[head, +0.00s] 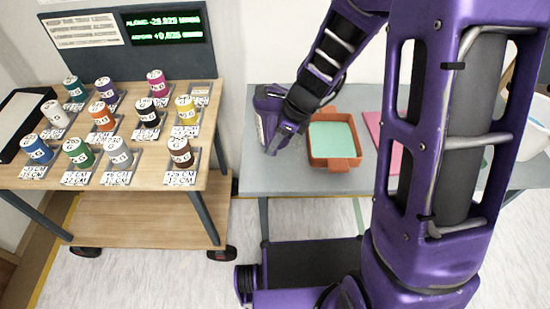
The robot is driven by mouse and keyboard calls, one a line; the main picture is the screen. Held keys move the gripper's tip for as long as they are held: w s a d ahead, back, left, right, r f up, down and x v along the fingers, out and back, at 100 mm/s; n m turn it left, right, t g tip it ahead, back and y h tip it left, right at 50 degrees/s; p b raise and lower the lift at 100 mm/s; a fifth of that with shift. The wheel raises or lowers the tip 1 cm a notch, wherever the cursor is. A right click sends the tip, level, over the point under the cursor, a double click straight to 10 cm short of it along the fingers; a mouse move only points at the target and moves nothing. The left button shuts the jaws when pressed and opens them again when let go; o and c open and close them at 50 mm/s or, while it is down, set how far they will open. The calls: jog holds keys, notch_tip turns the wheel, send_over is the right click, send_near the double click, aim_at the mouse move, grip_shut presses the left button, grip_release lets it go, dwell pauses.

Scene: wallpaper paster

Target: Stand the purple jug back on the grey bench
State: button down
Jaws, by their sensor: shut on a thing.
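The purple jug (267,101) is at the left end of the grey bench (300,179), partly hidden by my arm. It looks upright or nearly so. My gripper (283,131) is shut on the jug at its right side. The fingertips are small and partly hidden. I cannot tell whether the jug's base touches the bench top or is a little above it.
An orange-brown tray (343,163) with pale green contents stands just right of the jug. A pink sheet (376,130) lies further right, partly behind my arm. A wooden cart (140,140) with several numbered cans stands left, across a narrow gap.

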notch_tip(320, 180, down, 9)
jog(key=shift+r, duration=0.1)
jog(key=c, duration=0.7)
grip_release()
jog(key=shift+b, duration=0.3)
